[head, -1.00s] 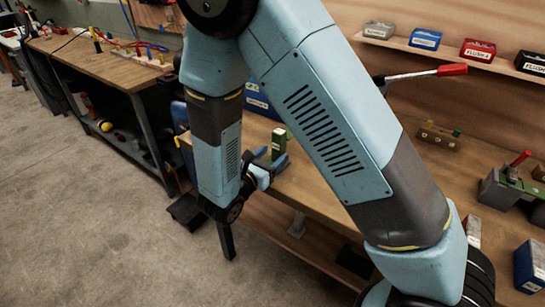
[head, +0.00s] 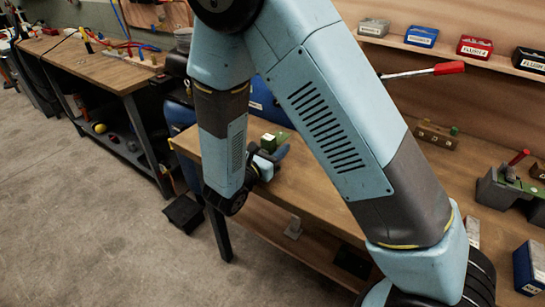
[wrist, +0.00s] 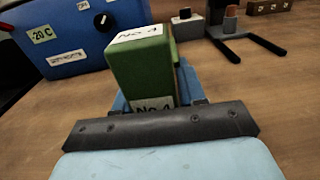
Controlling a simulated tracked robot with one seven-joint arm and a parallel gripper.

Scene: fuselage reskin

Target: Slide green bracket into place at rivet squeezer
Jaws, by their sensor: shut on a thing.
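The green bracket, a block with white "No 4" labels (wrist: 140,68), stands up in front of the wrist camera. In the head view the green bracket (head: 273,141) is small, over the left end of the wooden bench. My gripper (head: 270,157) is shut on it, with blue fingers on either side, partly hidden by my forearm. Whether the block touches the bench is hard to tell. A grey and green bench tool with a red handle (head: 503,184) stands far right in the head view. I cannot tell whether it is the rivet squeezer.
A blue box labelled "-20 C" (wrist: 68,35) stands left in the wrist view. A black stand (wrist: 243,40) is beyond the block to the right. A long lever with a red grip (head: 449,69) sticks out behind my arm. The bench's middle is largely clear.

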